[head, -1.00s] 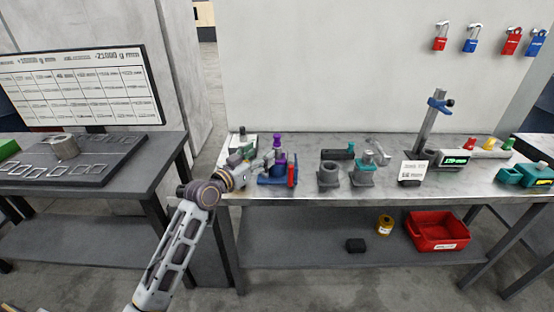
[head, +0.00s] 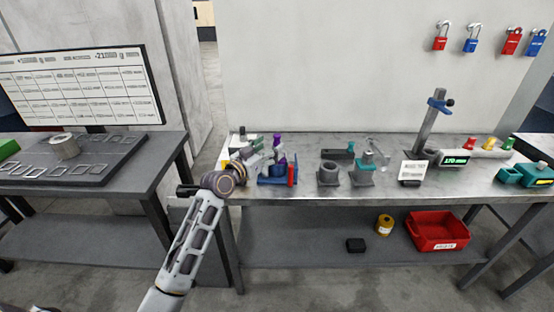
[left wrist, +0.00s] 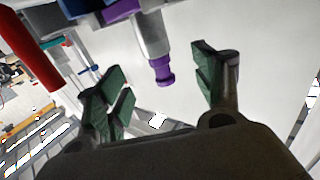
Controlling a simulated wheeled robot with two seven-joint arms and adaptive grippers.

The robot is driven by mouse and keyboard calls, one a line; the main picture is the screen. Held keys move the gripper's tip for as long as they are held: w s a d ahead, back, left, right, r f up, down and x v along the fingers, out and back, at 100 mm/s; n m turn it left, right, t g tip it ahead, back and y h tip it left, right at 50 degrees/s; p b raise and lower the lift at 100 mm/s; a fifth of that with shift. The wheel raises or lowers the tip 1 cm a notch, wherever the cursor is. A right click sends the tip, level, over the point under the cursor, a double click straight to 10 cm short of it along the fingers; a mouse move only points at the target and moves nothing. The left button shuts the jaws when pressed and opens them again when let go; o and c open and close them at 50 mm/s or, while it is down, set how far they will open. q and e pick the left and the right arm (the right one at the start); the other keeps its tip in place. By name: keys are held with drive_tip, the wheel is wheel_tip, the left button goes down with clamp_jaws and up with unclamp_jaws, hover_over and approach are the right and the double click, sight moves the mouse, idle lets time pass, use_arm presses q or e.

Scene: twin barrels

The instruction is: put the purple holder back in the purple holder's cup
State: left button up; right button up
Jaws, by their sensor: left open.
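The purple holder (head: 277,140) stands in the blue stand (head: 277,182) at the left of the bench; its purple end is up. The left wrist view shows the holder's purple tip (left wrist: 163,73) and grey body, apparently upside down, with a purple ring at the top edge. My left gripper (head: 264,156) is beside the holder, on its left. In the left wrist view my left gripper (left wrist: 160,88) is open, its green pads on either side of the tip, touching nothing visible. I cannot make out which cup is the purple holder's. My right gripper is not in view.
A red post (head: 292,172) rises at the blue stand's right. A dark grey cup (head: 328,178) and a teal holder (head: 367,160) in another grey cup stand farther right. Beyond are a card (head: 412,170), an upright post and a scale.

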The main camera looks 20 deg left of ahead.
sight(274, 143)
use_arm(q)
drive_tip(key=shift+w, duration=0.1)
drive_tip(key=shift+x, duration=2.5)
drive_tip(key=shift+f, duration=0.15)
clamp_jaws()
drive_tip(key=shift+a, duration=0.1)
